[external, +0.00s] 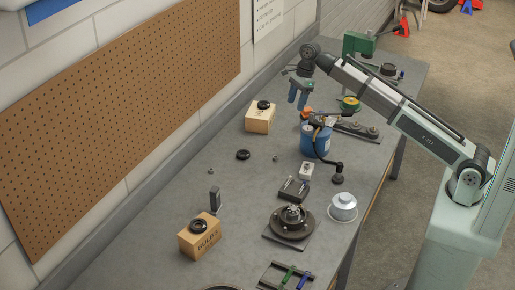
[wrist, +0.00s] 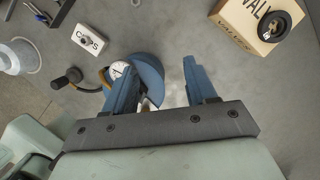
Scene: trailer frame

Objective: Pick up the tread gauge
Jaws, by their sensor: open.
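I cannot tell for sure which thing is the tread gauge. A small dark upright piece (external: 215,199) with a grey side stands behind the BULBS box, far from my gripper. A dark flat device (external: 293,190) lies mid-bench. A round white dial (wrist: 119,70) shows beside a blue canister (wrist: 148,76) in the wrist view; the canister also shows in the external view (external: 315,140). My gripper (external: 298,98) is open and empty above the bench, up and left of the canister in the external view. Its blue fingers (wrist: 160,68) are apart in the wrist view, the left one partly covering the canister.
A VALVES box (wrist: 258,25) with a black ring on top stands at upper right in the wrist view. A white CAPS box (wrist: 90,41), a silver cup (external: 342,206), a hub (external: 291,219) and a BULBS box (external: 200,240) stand on the bench. A pegboard wall (external: 120,95) runs behind.

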